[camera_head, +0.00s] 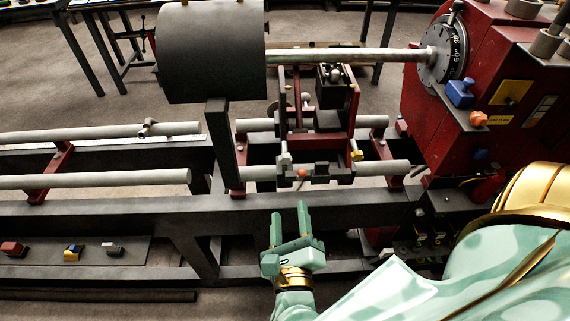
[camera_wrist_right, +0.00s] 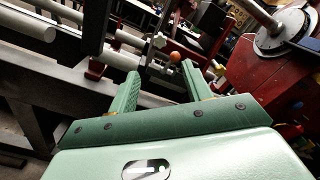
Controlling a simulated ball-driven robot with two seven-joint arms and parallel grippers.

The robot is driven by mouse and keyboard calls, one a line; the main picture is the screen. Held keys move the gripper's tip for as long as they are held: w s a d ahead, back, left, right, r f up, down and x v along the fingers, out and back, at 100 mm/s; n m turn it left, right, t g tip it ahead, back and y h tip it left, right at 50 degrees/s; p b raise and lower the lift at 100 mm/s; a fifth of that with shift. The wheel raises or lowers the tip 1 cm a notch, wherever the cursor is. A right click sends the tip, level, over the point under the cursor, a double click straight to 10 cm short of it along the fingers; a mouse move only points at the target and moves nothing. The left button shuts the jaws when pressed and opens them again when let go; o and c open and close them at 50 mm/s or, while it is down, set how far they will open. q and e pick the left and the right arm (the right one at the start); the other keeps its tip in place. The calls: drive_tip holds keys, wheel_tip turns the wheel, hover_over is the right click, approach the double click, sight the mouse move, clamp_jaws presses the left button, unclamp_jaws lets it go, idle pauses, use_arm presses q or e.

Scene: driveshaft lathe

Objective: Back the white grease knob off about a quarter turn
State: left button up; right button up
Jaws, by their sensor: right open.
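The white grease knob (camera_head: 285,156) is on the front left of the red carriage in the head view, beside a small orange knob (camera_head: 302,173). In the right wrist view the white knob (camera_wrist_right: 159,41) shows beyond my fingertips, up and left of the orange knob (camera_wrist_right: 174,57). My right gripper (camera_head: 289,210) is open and empty, its fingers pointing at the carriage from in front of the lathe bed. The right gripper (camera_wrist_right: 160,73) also shows its spread fingers in the wrist view, apart from both knobs. My left gripper is not in view.
The red headstock (camera_head: 425,110) stands at right. The dark front beam (camera_head: 120,211) lies between my gripper and the carriage.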

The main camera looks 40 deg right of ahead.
sight(285, 160)
drive_tip(key=x, duration=1.4)
drive_tip(key=shift+w+a, duration=0.1)
drive_tip(key=shift+w, duration=0.05)
drive_tip(key=c, duration=1)
